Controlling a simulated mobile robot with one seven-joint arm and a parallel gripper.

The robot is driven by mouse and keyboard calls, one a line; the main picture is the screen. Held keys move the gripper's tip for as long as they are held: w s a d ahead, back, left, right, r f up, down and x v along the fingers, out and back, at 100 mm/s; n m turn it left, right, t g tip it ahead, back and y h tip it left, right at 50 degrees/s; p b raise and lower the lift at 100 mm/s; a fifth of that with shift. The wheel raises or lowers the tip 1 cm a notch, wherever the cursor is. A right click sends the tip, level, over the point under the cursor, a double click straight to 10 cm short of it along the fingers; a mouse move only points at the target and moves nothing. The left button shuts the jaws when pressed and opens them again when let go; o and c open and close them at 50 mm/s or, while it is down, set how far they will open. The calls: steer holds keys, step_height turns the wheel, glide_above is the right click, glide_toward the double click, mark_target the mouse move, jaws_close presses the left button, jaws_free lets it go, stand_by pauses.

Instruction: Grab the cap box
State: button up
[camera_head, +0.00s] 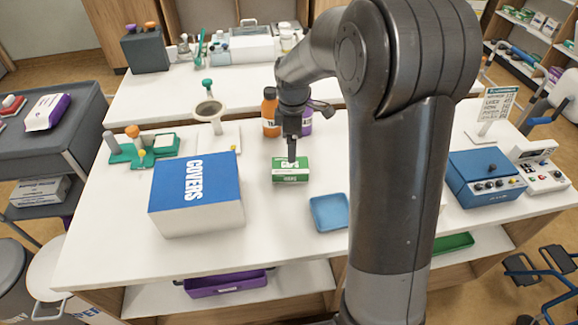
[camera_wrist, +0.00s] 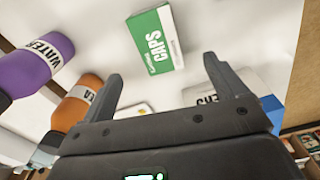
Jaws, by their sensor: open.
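The cap box (camera_head: 291,171) is a small green and white carton on the white table, right of the large covers box. In the wrist view the cap box (camera_wrist: 157,41) lies beyond the fingertips, its word CAPS readable, a little left of the middle of the gap. My gripper (camera_wrist: 162,72) is open and empty, with its two fingers apart. In the head view my gripper (camera_head: 292,158) hangs over the back part of the cap box and hides a bit of its top. I cannot tell the exact height between them.
A blue and white covers box (camera_head: 197,215) stands left of the cap box. An orange bottle (camera_head: 270,112) and a purple water bottle (camera_wrist: 37,66) stand close behind it. A blue tray (camera_head: 329,212) lies in front to the right. The table's front middle is clear.

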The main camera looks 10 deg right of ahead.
mark_target(290, 165)
steer(key=shift+w+a+f+n, duration=0.15)
steer(key=shift+w+f, duration=0.1)
steer(key=shift+f, duration=0.2)
steer(key=shift+w+d+f+n, duration=0.1)
steer(key=shift+w+f+n, duration=0.1)
steer(key=shift+f, duration=0.25)
step_height(290, 165, down, 10)
steer(key=shift+a+f, duration=0.15)
steer(key=shift+f, duration=0.05)
steer(key=c, duration=1.1)
steer(key=shift+r, duration=0.15)
